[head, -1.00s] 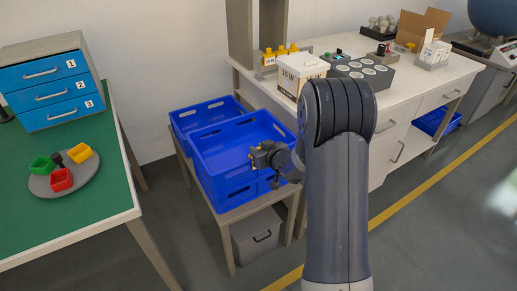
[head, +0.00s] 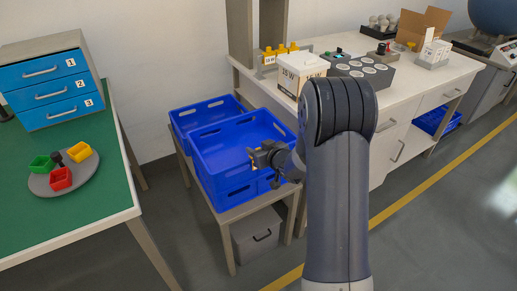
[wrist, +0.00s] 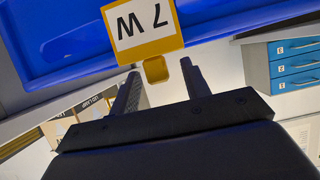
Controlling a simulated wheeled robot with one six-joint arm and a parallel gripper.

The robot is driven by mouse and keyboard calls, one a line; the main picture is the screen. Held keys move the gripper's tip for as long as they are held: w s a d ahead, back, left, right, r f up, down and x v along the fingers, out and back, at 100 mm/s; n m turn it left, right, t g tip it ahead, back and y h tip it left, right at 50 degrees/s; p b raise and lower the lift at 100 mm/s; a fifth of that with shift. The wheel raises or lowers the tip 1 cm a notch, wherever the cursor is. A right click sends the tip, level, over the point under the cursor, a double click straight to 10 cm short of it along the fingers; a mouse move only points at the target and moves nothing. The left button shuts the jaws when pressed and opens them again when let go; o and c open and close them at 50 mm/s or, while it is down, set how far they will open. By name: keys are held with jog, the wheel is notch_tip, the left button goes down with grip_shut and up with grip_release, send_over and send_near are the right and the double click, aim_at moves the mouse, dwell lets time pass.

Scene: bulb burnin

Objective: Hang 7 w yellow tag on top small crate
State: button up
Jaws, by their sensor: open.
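The 7 W yellow tag (wrist: 143,28) shows in the wrist view, upside down, with a white face, a yellow frame and a small yellow tab. It lies flat against the blue wall of the top small crate (head: 235,150), at its rim. The tag's far end is cut off by the picture edge. My gripper (wrist: 160,75) is open, its two fingers on either side of the yellow tab, with a gap to each. In the head view my gripper (head: 252,160) is at the front of the crate stack, and the tag cannot be made out there.
A second blue crate (head: 205,108) stands behind on the low bench. A green table (head: 95,215) with a blue drawer unit (head: 55,90) is at left. A white workbench (head: 405,90) holds a 15 W box (head: 300,70). Floor at right is clear.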

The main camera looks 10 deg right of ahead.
jog(key=v, duration=1)
jog(key=shift+s+p, duration=0.3)
jog(key=shift+p, duration=0.15)
jog(key=shift+r, duration=0.1)
jog(key=b+x, duration=0.1)
jog(key=x, duration=0.9)
jog(key=shift+w+a+f, duration=0.1)
jog(key=shift+w+f, duration=0.1)
jog(key=shift+w, duration=0.15)
jog(key=shift+w+r+p, duration=0.15)
jog(key=shift+r+p, duration=0.75)
jog(key=shift+r, duration=0.2)
jog(key=shift+f, duration=0.1)
